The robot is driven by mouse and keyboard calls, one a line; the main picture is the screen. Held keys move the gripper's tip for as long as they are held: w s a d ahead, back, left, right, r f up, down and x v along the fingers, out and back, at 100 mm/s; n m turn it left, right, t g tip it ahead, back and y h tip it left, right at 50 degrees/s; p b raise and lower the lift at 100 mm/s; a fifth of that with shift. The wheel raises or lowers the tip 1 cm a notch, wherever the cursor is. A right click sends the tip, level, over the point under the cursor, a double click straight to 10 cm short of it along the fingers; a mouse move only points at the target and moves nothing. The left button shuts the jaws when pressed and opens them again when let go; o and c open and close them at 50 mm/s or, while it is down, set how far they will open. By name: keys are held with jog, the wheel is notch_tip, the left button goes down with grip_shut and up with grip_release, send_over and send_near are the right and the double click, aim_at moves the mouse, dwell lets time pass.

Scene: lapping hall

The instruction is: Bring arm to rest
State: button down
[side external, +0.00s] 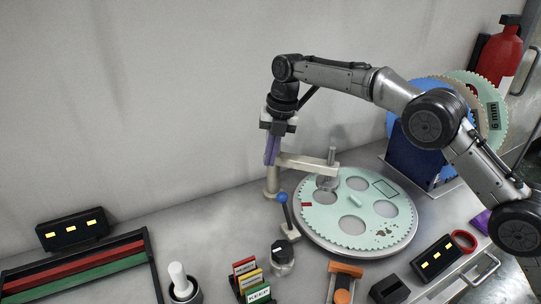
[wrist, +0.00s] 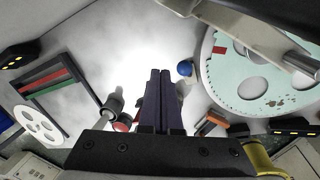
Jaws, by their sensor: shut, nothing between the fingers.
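My gripper (side external: 271,162) hangs from my bent arm with its fingers pointing down, in front of the bare wall and left of the round lapping plate. In the side view it is close to a metal swing arm (side external: 305,163) on a post; I cannot tell whether they touch. In the wrist view, the dark fingers of my gripper (wrist: 160,72) lie together, shut and empty. The pale green lapping plate (side external: 318,230), with several round holes, lies flat on the bench and also shows at the right of the wrist view (wrist: 228,75).
A blue-knobbed lever (side external: 283,198) stands at the plate's left. Red, yellow and green cards (side external: 250,280), a cup with a white-handled tool (side external: 183,285) and a tray with red and green strips (side external: 90,263) are on the bench. A red extinguisher (side external: 500,55) stands behind right.

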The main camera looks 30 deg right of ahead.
jog(key=shift+d, duration=0.1)
jog(key=s+d+r+m+t, duration=0.1)
jog(key=s+d+r, duration=0.2)
jog(key=r, duration=0.4)
jog(key=s+d+r+m+t, duration=0.1)
jog(key=s+d+r, duration=0.25)
jog(key=r, duration=0.35)
jog(key=s+d+r+m+t, duration=0.1)
jog(key=s+d+r, duration=0.2)
jog(key=r, duration=0.4)
jog(key=s+d+r+m+t, duration=0.1)
jog(key=s+d+m, duration=0.1)
jog(key=s, duration=0.3)
jog(key=s+d+r+m, duration=0.2)
jog(key=s+d, duration=0.1)
jog(key=s, duration=0.2)
jog(key=s+d+f+m+t+h, duration=0.1)
jog(key=s+d+f+m, duration=0.1)
jog(key=s+m, duration=0.3)
jog(key=s+d+f+m, duration=0.2)
jog(key=s+m, duration=0.1)
jog(key=s, duration=0.5)
jog(key=s+d+f+m, duration=0.1)
jog(key=s+f+m, duration=0.8)
jog(key=f+m, duration=0.3)
jog(key=shift+s+d+f+m+h, duration=0.25)
jog(key=shift+d+m+h, duration=0.15)
jog(key=shift+m, duration=1.5)
